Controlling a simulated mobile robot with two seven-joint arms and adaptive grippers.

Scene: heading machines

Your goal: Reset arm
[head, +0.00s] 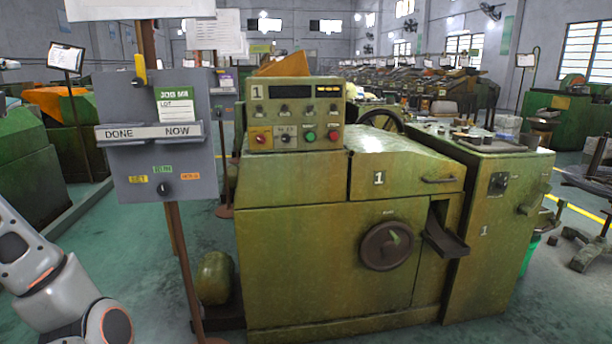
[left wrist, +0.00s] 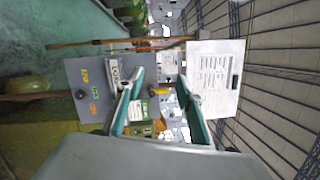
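My left gripper (left wrist: 160,78) shows in the left wrist view with its two green-edged fingers spread apart. Nothing is seen between the fingertips. Behind them is the grey job board (left wrist: 88,85), turned sideways in this view. My left arm's grey and white links come in at the lower left of the head view, left of the job board (head: 150,150). The left fingers cannot be made out in the head view. My right arm and gripper are in neither view.
The green heading machine (head: 300,250), marked 1, stands right of the board, with a control box (head: 295,113) on top. The board's rusty post (head: 186,270) rises near my left arm. A white paper sheet (left wrist: 213,75) is close by the fingers. Floor (head: 90,270) is clear at left.

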